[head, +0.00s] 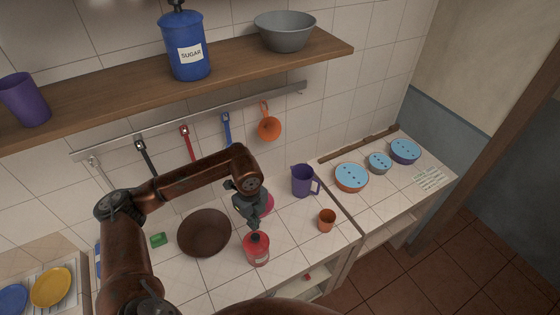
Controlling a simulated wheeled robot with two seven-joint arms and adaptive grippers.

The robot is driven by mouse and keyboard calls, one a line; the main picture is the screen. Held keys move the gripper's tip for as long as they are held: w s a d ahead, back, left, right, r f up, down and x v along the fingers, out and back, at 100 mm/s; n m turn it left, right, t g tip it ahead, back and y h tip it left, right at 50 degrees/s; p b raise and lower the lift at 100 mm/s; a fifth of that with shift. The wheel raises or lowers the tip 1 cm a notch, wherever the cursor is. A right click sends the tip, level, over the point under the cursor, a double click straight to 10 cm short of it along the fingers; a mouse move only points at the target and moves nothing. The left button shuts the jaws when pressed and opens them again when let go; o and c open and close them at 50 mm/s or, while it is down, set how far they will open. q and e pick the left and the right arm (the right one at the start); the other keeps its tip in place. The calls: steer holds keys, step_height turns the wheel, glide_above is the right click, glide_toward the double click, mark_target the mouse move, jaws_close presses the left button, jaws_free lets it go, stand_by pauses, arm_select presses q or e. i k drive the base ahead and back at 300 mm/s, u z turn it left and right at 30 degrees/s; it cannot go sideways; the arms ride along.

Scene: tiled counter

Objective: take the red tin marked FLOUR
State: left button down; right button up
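A red tin (257,252) with a dark knob on its lid stands upright near the front edge of the tiled counter. Its small pale label is too small to read. My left gripper (252,218) points down just above and behind the tin in the head view, with its fingertips close to the knob. I cannot tell whether they touch it, or whether the fingers are open or shut. The tin is not lifted. My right gripper is not in view.
A pink object (267,204) is partly hidden behind my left gripper. A brown bowl (204,233) stands left of the tin, a purple jug (302,181) and an orange cup (327,220) right. The shelf (120,88) above holds a blue SUGAR tin (187,48).

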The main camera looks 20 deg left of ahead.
mark_target(260, 261)
steer(key=k, duration=1.5)
